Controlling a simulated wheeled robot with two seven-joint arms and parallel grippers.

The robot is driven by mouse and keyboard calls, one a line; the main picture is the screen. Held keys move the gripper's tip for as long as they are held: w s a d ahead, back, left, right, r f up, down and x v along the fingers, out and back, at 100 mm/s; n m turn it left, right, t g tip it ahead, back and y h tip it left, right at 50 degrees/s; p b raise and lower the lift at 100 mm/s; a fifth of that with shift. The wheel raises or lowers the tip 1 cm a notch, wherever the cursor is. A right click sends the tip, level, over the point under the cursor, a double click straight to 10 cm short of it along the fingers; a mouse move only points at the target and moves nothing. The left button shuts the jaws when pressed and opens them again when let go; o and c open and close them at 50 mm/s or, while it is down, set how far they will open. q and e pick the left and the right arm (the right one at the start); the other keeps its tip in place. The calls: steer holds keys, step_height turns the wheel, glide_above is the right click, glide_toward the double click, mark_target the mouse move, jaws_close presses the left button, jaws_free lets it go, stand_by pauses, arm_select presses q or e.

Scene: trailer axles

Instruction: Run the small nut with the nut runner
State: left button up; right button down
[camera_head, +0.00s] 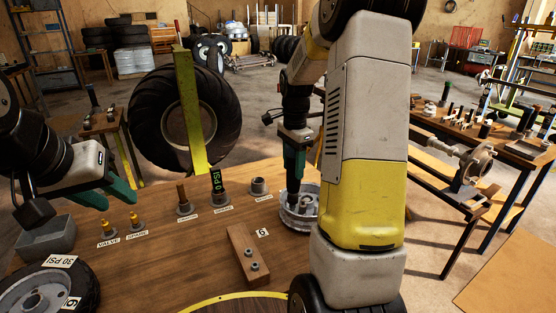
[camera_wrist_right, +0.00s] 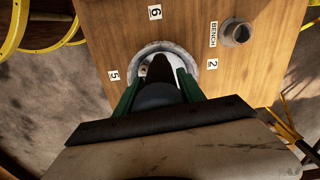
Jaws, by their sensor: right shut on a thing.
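My right gripper (camera_head: 293,176) points down over a round metal hub (camera_head: 290,223) on the wooden table. Its green fingers are shut on a dark, rounded tool (camera_wrist_right: 160,70), which I take to be the nut runner. In the right wrist view the tool's far end lies over the hub (camera_wrist_right: 138,61). The fingers and the tool hide most of the hub's inside, so I cannot tell whether the tool touches a nut. Two small nuts (camera_head: 253,266) sit on a wooden block left of the hub. My left gripper (camera_head: 113,198) is open and empty above the table's left side.
Brass valves (camera_head: 134,221), a grey bin (camera_head: 47,238) and a small wheel (camera_head: 45,290) are at left. A large tyre (camera_head: 150,120) stands behind.

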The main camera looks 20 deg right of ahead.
mark_target(293, 174)
steer(key=shift+f, duration=1.55)
stand_by(1.4)
steer(key=shift+r, duration=0.15)
steer(key=shift+r, duration=2.15)
